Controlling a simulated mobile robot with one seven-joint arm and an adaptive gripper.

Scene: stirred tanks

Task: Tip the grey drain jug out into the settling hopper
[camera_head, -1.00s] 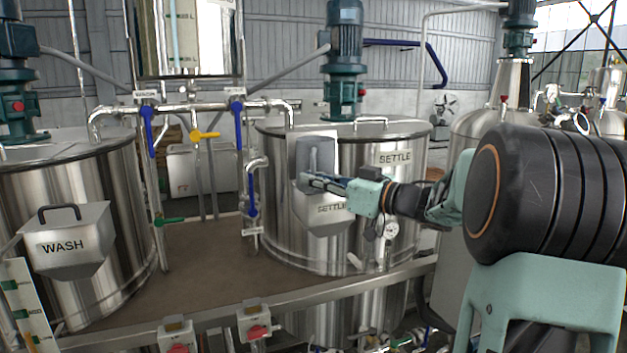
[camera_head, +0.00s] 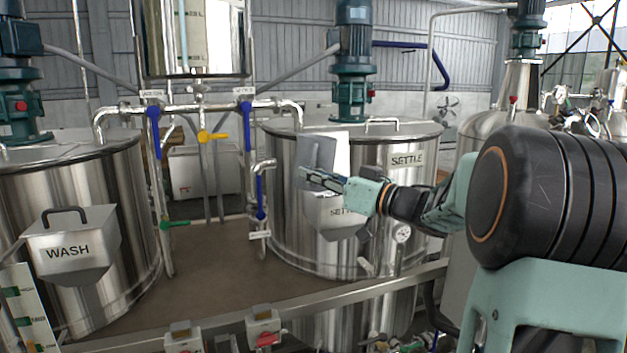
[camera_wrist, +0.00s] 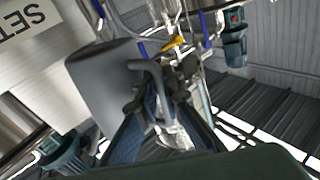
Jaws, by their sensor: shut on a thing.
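My gripper (camera_head: 312,178) is shut on the jug's handle and comes in from the right. In the wrist view the jug (camera_wrist: 100,85) fills the left middle, with its handle (camera_wrist: 150,72) between my fingers (camera_wrist: 157,100). The jug's inside is hidden, and I cannot tell whether anything flows out.
The wash hopper (camera_head: 72,245), with a black handle, hangs on the left tank. Pipes with blue-handled valves (camera_head: 247,125) stand between the tanks. A gauge (camera_head: 403,233) sits below my arm. The brown deck (camera_head: 205,265) between the tanks is clear.

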